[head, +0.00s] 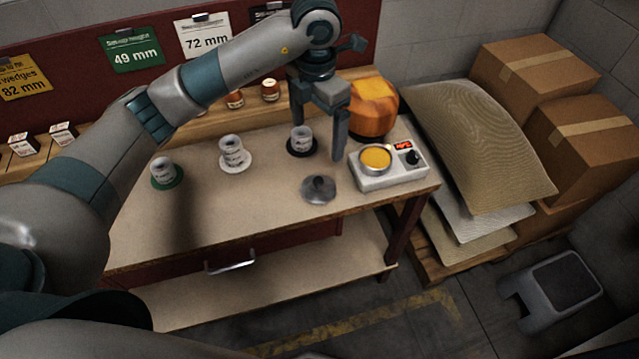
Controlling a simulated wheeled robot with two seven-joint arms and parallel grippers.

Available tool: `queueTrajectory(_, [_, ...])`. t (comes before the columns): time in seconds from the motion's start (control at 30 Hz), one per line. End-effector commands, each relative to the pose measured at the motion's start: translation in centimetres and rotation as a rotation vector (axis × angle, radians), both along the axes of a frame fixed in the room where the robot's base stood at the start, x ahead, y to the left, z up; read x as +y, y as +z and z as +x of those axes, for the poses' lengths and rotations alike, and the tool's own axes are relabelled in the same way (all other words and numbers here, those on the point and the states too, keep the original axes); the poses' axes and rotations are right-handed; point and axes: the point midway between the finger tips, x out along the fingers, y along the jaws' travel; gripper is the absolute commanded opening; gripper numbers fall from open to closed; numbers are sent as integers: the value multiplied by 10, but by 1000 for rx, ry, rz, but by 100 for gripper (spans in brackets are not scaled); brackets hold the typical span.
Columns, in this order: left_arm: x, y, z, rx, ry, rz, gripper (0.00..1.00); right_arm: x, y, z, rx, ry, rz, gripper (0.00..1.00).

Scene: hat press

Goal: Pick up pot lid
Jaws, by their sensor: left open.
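The pot lid (319,189), a small round grey metal lid with a knob on top, lies on the table (215,215) near its front right part. My left gripper (319,150) is open and empty, pointing down above and behind the lid. One finger hangs in front of the spool on the black disc, the other nearer the orange pot-like object. The fingers look apart from the lid. My right gripper is not in view.
A small device with a yellow round top (376,157) stands right of the lid. Spools on green (163,172), white (233,150) and black (301,140) discs stand to the left and behind. An orange rounded object (374,105) is at the back. Table space left of the lid is clear.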

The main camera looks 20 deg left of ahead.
Motion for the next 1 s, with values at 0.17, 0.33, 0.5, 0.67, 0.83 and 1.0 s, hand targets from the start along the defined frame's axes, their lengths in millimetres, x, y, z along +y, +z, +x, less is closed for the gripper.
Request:
queueTrajectory(0.17, [1,0,0,0,1,4,92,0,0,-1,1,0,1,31])
queueTrajectory(0.33, [0,-1,0,1,0,2,92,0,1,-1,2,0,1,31])
queueTrajectory(0.5, [0,-12,-1,5,0,1,92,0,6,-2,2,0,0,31])
queueTrajectory(0.67, [0,-34,-1,7,1,2,92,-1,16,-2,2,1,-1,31])
queueTrajectory(0.83, [0,-64,-2,7,1,1,92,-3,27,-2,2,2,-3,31])
queueTrajectory(1.0, [0,-94,-2,7,0,1,92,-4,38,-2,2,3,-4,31])
